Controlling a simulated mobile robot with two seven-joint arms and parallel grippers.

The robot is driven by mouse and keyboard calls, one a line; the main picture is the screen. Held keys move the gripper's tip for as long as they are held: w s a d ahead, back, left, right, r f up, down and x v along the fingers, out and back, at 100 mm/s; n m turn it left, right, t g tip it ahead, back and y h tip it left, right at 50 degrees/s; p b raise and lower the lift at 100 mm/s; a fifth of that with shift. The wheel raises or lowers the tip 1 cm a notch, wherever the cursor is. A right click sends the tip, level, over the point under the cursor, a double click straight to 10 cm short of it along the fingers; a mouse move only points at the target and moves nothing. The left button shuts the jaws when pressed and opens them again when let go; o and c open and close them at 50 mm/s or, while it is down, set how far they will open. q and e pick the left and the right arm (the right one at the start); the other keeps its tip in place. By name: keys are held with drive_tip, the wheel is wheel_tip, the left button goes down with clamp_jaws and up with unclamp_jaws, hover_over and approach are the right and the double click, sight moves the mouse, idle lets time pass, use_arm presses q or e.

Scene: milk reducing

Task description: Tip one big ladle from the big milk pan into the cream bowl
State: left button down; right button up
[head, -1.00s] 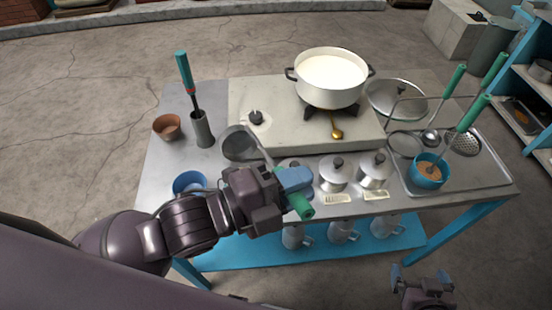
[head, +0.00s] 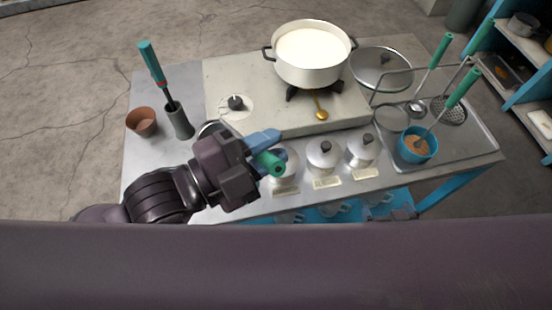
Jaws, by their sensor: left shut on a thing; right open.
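My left gripper (head: 268,150) is shut on the green handle (head: 270,163) of a big ladle, above the table's front left part. Part of the ladle's grey bowl (head: 211,128) shows behind the gripper; the rest is hidden. The big milk pan (head: 309,60), white with dark handles and full of milk, stands on the burner at the back, beyond the gripper and apart from it. The cream bowl cannot be made out; my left arm covers the table's front left corner. My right gripper (head: 398,214) shows only partly, low by the front edge, open and empty.
Lidded metal cans (head: 322,157) line the front edge. A blue pot (head: 414,150) with a green-handled tool and a wire rack stand at right. A clay bowl (head: 142,121) and a tool holder (head: 180,121) stand at left.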

use_arm(q)
drive_tip(key=w+a+r+n, duration=0.3)
drive_tip(key=w+a+n, duration=0.2)
drive_tip(key=w, duration=0.4)
drive_tip(key=w+a+r+n+p, duration=0.1)
drive_tip(key=w+a+r+n, duration=0.3)
drive_tip(key=w, duration=0.5)
drive_tip(key=a+n, duration=0.1)
drive_tip(key=n, duration=0.1)
drive_tip(key=shift+a+r+n, duration=0.15)
drive_tip(key=shift+r+n, duration=0.1)
drive_tip(key=shift+n, duration=0.05)
use_arm(e)
drive_tip(key=r, duration=0.1)
drive_tip(key=w+r, duration=0.1)
drive_tip(key=shift+w+a+r+t, duration=0.2)
drive_tip(key=shift+r+t, duration=0.1)
drive_tip(key=shift+r, duration=0.1)
drive_tip(key=shift+d, duration=0.1)
